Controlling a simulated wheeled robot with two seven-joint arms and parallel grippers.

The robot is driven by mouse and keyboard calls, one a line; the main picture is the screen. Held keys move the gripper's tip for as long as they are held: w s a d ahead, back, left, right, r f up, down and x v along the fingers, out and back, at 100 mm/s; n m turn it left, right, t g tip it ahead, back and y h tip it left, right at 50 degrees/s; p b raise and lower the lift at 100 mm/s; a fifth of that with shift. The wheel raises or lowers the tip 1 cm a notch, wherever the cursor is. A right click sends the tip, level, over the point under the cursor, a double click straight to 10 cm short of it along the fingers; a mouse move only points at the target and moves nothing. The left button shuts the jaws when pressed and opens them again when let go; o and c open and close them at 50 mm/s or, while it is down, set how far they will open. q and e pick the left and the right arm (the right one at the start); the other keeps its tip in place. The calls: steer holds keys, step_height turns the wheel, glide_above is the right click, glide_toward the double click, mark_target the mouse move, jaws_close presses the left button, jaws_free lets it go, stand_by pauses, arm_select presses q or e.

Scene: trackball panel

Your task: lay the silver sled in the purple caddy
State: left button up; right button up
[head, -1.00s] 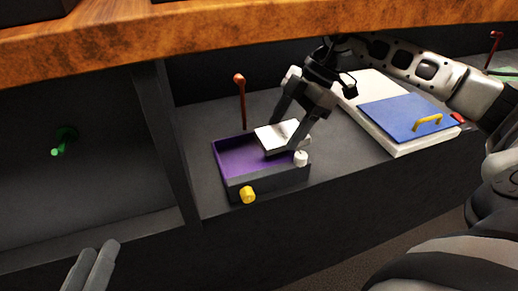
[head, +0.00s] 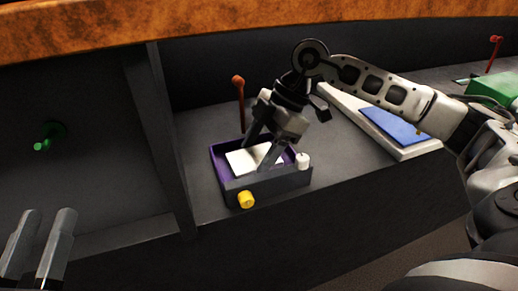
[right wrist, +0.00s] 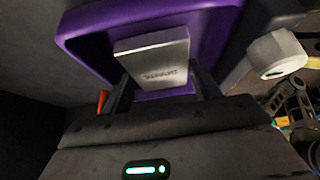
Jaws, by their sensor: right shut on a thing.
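The silver sled (head: 240,160) is a flat, pale block inside the purple caddy (head: 217,158) in the head view. My right gripper (head: 260,160) is shut on the sled and reaches down into the caddy from above. In the right wrist view the silver sled (right wrist: 153,60) sits between my right fingers, with the caddy's purple wall (right wrist: 95,28) around it. Whether the sled touches the caddy floor I cannot tell. My left gripper (head: 42,235) is at the lower left of the head view, away from the caddy, its two fingers apart and empty.
A white panel with a blue plate (head: 395,125) lies to the right. A dark divider (head: 168,140) stands at the left.

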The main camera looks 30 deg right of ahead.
steer(key=o, duration=1.2)
steer(key=shift+c, duration=0.2)
steer(key=shift+d+r, duration=0.15)
steer(key=shift+r, duration=0.15)
steer(key=p+v, duration=0.3)
steer(key=v, duration=0.2)
steer(key=shift+r, duration=0.1)
steer(key=d, duration=0.2)
steer(key=s+d, duration=0.1)
steer(key=d, duration=0.1)
steer(key=shift+f+p, duration=0.25)
steer(key=shift+p, duration=0.05)
arm_select(q)
step_height(320, 180, down, 6)
steer(key=s+n+g+y+p, duration=0.1)
steer(key=s+n+g+y, duration=0.1)
steer(key=n+g, duration=0.1)
steer(key=shift+s+d+g+y, duration=0.15)
steer(key=shift+d+g+y, duration=0.15)
steer(key=shift+g, duration=0.2)
arm_select(e)
steer(key=d, duration=0.5)
steer(key=s+d, duration=0.1)
steer(key=d, duration=0.1)
steer(key=shift+s+d+f, duration=0.1)
steer(key=shift+d+f, duration=0.05)
steer(key=shift+d, duration=0.15)
